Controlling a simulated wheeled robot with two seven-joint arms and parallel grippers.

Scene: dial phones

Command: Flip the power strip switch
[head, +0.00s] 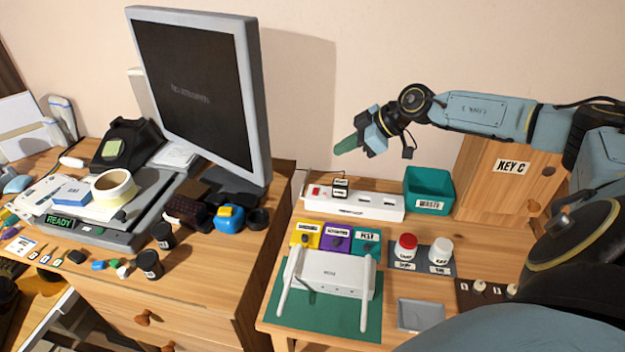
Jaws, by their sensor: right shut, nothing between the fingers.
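The white power strip (375,206) lies at the back of the right-hand desk, against the wall side. Its red switch (316,191) is at the strip's left end. A small black plug or adapter (341,187) sits on the strip to the right of the switch. My right gripper (346,146) is shut and empty, with green fingertips pointing left and down. In the picture it is above the strip, slightly right of the switch and apart from it. My left gripper is not in view.
A teal waste bin (429,188) stands right of the strip. In front are yellow, purple and teal labelled blocks (336,238), a white router (330,272) on a green mat, and red and white knobs (406,246). A monitor (200,90) stands left. The wall is close behind.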

